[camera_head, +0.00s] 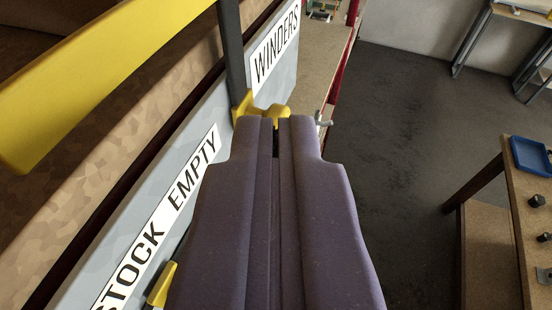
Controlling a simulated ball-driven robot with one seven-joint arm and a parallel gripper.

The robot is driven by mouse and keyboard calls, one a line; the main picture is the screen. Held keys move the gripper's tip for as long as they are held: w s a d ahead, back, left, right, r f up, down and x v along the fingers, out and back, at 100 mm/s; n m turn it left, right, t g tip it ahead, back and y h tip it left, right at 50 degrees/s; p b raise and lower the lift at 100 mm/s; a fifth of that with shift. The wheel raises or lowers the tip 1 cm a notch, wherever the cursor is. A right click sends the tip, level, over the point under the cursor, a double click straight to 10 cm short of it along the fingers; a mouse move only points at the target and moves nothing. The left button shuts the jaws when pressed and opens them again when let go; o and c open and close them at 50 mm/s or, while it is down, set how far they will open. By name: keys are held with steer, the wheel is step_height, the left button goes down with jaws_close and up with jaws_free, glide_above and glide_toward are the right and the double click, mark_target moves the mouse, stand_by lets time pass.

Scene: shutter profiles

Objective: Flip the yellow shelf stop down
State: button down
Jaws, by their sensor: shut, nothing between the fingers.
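My gripper (277,122) is purple and shut, reaching up the middle of the view with its two fingers side by side. A small yellow fitting (244,106) sits just beyond the fingertips, at the grey shelf edge by a dark upright bar (231,48). The fingertips hide its lower part, and I cannot tell whether they touch it. A second yellow piece (162,284) shows on the shelf edge at lower left, partly hidden by my gripper. A large yellow bar (95,75) slants across the upper left. I cannot tell which yellow part is the shelf stop.
The grey shelf edge carries labels "STOCK EMPTY" (160,220) and "WINDERS" (275,44). A camouflage-patterned panel (130,130) lies behind it. Dark floor (410,150) is open to the right. A wooden bench (515,205) with a blue tray (533,156) stands at far right.

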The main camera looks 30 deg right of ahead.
steer(key=w+d+f+p, duration=0.1)
steer(key=w+d+f, duration=0.2)
steer(key=w+f, duration=0.2)
steer(key=shift+w, duration=0.4)
step_height(320, 180, down, 3)
steer(key=shift+s+r+b, duration=0.1)
steer(key=shift+r+b, duration=0.1)
steer(key=shift+b, duration=1.05)
